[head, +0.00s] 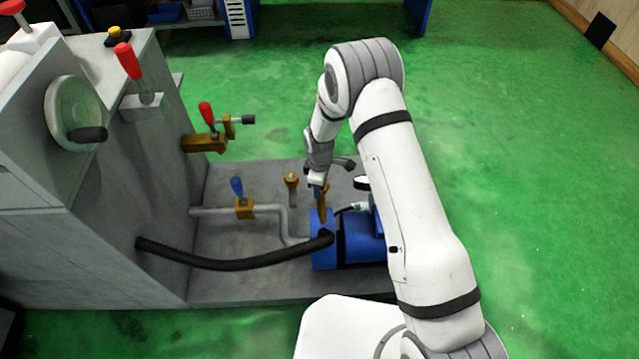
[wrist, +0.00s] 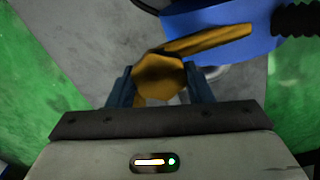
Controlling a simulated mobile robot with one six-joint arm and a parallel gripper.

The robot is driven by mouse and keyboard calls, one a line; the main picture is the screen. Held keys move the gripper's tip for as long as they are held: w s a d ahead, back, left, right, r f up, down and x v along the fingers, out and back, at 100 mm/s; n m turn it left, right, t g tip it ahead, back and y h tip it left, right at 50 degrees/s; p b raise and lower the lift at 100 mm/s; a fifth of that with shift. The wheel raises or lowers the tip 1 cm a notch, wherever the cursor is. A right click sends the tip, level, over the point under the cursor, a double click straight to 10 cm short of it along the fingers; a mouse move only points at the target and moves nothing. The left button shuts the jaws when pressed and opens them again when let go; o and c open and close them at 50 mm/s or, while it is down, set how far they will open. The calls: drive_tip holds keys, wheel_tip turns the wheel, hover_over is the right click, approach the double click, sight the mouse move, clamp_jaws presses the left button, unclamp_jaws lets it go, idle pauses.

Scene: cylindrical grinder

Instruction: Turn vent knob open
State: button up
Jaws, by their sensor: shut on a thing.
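The vent knob, a brass-yellow faceted knob (wrist: 160,76), sits between the two fingers of my gripper (wrist: 161,88) in the wrist view. The gripper is shut on it from above. In the head view my gripper (head: 317,184) points down at the blue unit (head: 323,250), and my fingers hide most of what they hold. A flat yellow piece (wrist: 208,42) extends to the right beside the knob, over the blue unit. I cannot tell whether it is joined to the knob.
A black hose (head: 235,264) runs from the grey machine body (head: 120,210) to the blue unit. A grey pipe with a blue-handled valve (head: 243,207) and a brass fitting (head: 291,181) stand left of my gripper. The green floor (head: 540,180) at right is clear.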

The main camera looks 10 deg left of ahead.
drive_tip(key=shift+n, duration=0.4)
drive_tip(key=o, duration=1)
wheel_tip(320, 180, up, 8)
drive_tip(key=p, duration=0.2)
drive_tip(key=shift+p, duration=0.35)
drive_tip(key=shift+s+f, duration=0.1)
drive_tip(key=shift+f, duration=0.05)
